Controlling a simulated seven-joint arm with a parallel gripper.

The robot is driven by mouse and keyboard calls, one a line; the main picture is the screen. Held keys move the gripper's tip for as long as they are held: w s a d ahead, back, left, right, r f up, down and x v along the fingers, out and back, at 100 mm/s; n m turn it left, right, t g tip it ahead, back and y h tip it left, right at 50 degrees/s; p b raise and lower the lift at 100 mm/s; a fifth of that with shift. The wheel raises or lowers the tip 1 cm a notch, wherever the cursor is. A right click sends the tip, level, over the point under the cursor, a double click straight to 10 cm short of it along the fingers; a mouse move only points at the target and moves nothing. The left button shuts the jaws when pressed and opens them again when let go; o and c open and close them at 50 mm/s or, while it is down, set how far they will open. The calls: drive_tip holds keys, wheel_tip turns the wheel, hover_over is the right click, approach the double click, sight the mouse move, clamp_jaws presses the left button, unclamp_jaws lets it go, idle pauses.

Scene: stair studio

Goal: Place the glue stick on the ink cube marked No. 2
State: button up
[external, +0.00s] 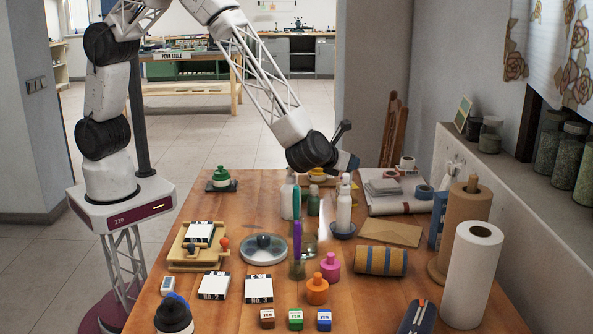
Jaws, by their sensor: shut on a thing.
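My gripper (347,164) is at the end of the arm over the far part of the table, above and close to a white bottle (344,212) standing in a blue dish. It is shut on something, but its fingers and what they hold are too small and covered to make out. I cannot clearly pick out the glue stick. The ink cube marked No. 2 (214,286), white-topped with a black patch, sits at the front left of the table. Its top looks bare. A similar cube marked No. 3 (259,289) stands to its right.
A wooden stand (184,262) holds another white-topped block. A round dish (263,249) and a glass jar (297,268) with tall green and purple pens stand mid-table. Orange (317,290) and pink (330,267) bottles and small boxes are in front. Paper rolls (472,280) line the right.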

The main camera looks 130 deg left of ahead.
drive_tip(key=shift+f, duration=0.1)
drive_tip(key=o, duration=0.9)
drive_tip(key=shift+d, duration=0.1)
drive_tip(key=v, duration=1.2)
idle(0.5)
